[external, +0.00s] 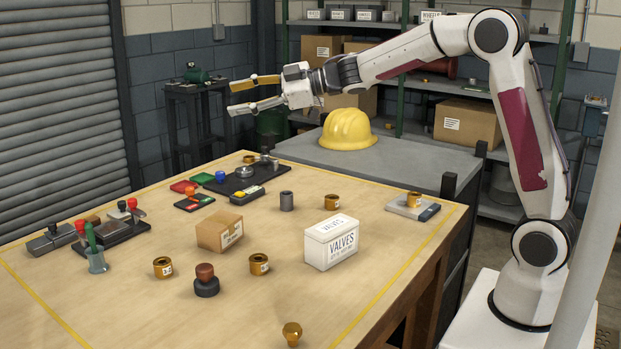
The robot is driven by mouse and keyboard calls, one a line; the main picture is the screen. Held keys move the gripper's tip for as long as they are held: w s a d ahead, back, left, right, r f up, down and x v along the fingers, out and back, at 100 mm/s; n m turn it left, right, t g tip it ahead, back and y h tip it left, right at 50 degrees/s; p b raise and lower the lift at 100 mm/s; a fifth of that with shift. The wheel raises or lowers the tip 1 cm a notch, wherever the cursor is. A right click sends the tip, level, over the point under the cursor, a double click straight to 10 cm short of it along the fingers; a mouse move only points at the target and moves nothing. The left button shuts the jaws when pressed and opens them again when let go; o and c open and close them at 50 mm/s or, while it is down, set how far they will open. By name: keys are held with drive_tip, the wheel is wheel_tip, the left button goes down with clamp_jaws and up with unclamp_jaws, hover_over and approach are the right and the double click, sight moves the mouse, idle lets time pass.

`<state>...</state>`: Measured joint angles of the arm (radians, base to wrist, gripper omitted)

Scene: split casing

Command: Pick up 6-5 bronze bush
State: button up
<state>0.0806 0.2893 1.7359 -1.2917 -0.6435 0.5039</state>
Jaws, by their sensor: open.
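Several bronze bushes with small pale labels are on the wooden table. One bush (163,267) stands at the front left, and another bush (259,264) stands right of it. A third bush (331,202) is behind the white VALVES box. A fourth bush (413,199) sits on a grey block at the right. A small bronze piece (250,159) at the far edge looks like another bush. The labels are too small to read, so I cannot tell which is 6-5. My gripper (234,97) is open and empty, high above the table's far side, pointing left.
A white VALVES box (331,243) and a cardboard box (220,231) stand mid-table. A dark knob with a brown top (206,281), a brass bolt (292,332) and a grey cylinder (286,201) stand nearby. Black fixtures (240,178) lie at the back.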

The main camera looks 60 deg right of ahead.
drive_tip(key=s+a+f+n+g+y, duration=0.2)
drive_tip(key=a+f+n+g+y, duration=0.4)
drive_tip(key=f, duration=0.7)
drive_tip(key=s+f+g, duration=0.3)
drive_tip(key=f, duration=0.2)
drive_tip(key=s+f+n+g, duration=0.1)
drive_tip(key=s+f+g, duration=0.3)
drive_tip(key=s+f+n+g+h, duration=0.1)
drive_tip(key=s+f+g, duration=0.2)
drive_tip(key=f+g, duration=0.1)
drive_tip(key=shift+s+d+f, duration=0.15)
drive_tip(key=shift+d+f, duration=0.05)
drive_tip(key=shift+f, duration=0.25)
drive_tip(key=shift+s+d+f, duration=0.1)
drive_tip(key=shift+d+f, duration=0.1)
drive_tip(key=shift+f, duration=0.2)
drive_tip(key=shift+x, duration=1.35)
drive_tip(key=shift+a, duration=0.1)
